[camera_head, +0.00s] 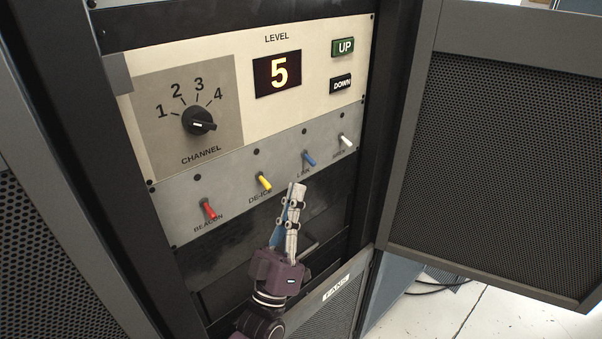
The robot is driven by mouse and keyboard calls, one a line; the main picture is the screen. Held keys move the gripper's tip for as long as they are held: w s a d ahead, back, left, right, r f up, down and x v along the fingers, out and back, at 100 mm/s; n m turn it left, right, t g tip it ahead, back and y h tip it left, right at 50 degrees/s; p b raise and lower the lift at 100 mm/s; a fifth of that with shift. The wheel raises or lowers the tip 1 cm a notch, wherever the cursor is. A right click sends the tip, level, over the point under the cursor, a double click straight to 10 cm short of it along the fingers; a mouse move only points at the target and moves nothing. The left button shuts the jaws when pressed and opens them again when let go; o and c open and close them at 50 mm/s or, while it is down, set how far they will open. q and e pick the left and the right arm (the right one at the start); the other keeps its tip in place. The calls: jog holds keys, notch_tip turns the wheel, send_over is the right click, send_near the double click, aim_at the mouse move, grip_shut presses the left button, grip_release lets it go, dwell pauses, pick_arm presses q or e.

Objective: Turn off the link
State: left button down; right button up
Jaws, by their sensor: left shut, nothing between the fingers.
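The blue LINK toggle switch (309,160) sits on the grey switch strip (183,205), third from the left. Its lever slants toward the lower right, and its label is just below it, partly hidden by my fingertips. My left gripper (298,187) is shut and empty, pointing up, with its tips just below the blue lever. I cannot tell whether the tips touch the panel; they appear apart from the lever. My right gripper is not in view.
Red BEACON (209,209), yellow DE-ICE (264,181) and white (345,140) toggles flank the blue one. Above are the CHANNEL knob (198,121), a display (278,74) reading 5, and UP (343,47) and DOWN (341,84) buttons. An open mesh door (500,150) stands at right.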

pick_arm(q)
jog(key=v, duration=0.6)
jog(key=shift+s, duration=0.1)
dwell(0.3)
